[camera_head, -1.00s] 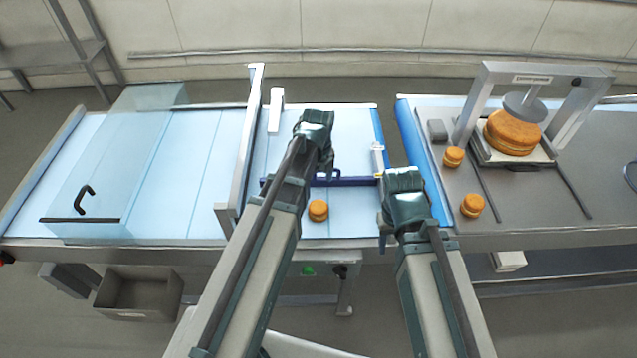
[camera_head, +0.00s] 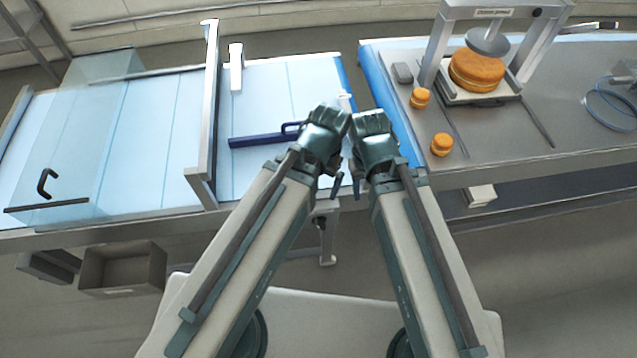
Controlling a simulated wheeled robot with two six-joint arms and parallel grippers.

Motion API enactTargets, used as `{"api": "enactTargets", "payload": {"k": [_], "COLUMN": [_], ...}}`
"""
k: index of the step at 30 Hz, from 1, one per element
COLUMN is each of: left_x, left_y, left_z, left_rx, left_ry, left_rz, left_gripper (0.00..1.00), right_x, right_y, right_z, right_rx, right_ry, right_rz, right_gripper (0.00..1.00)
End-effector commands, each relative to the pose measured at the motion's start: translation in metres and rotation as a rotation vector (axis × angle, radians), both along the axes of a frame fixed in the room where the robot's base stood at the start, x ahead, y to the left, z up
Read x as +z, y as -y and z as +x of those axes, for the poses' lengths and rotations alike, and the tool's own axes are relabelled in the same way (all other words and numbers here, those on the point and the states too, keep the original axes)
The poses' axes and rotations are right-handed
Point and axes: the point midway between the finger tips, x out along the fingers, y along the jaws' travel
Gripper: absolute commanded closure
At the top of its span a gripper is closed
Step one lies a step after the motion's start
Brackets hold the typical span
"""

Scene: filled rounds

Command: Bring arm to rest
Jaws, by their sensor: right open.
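My two arms reach forward from the bottom, with their wrists close together at the front edge of the light-blue conveyor (camera_head: 170,130). My right gripper (camera_head: 347,185) shows as two dark fingers, apart, with nothing seen between them. My left gripper is mostly hidden behind its own wrist (camera_head: 325,127), so its jaws cannot be made out.
A steel table (camera_head: 545,130) at right bears a press frame (camera_head: 440,45) with a large orange round (camera_head: 476,70), and two small rounds (camera_head: 420,98) (camera_head: 441,145). A clear guard (camera_head: 85,120) and grey gate (camera_head: 208,110) stand on the conveyor. An empty bin (camera_head: 122,270) sits below.

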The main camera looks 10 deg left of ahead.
Motion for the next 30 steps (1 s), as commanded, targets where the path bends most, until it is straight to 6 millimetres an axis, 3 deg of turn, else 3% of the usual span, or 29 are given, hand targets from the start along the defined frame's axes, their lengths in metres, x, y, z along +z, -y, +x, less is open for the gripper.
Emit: {"api": "enactTargets", "payload": {"k": [14,24,30], "left_x": [-0.003,-0.060,-0.060], "left_y": [0.002,0.002,0.002], "left_z": [-0.004,-0.004,-0.004], "left_rx": [0.063,0.058,0.058], "left_ry": [0.007,0.007,0.007], "left_rz": [0.005,0.006,0.006], "left_gripper": [0.00,0.00,0.00], "right_x": [-0.003,-0.060,-0.060], "right_y": [0.000,0.000,0.000], "right_z": [0.000,0.000,0.000], "right_rx": [0.000,0.003,0.003], "right_ry": [0.000,0.000,0.000], "right_rz": [0.000,-0.001,-0.001], "right_gripper": [0.50,0.50,0.50]}}
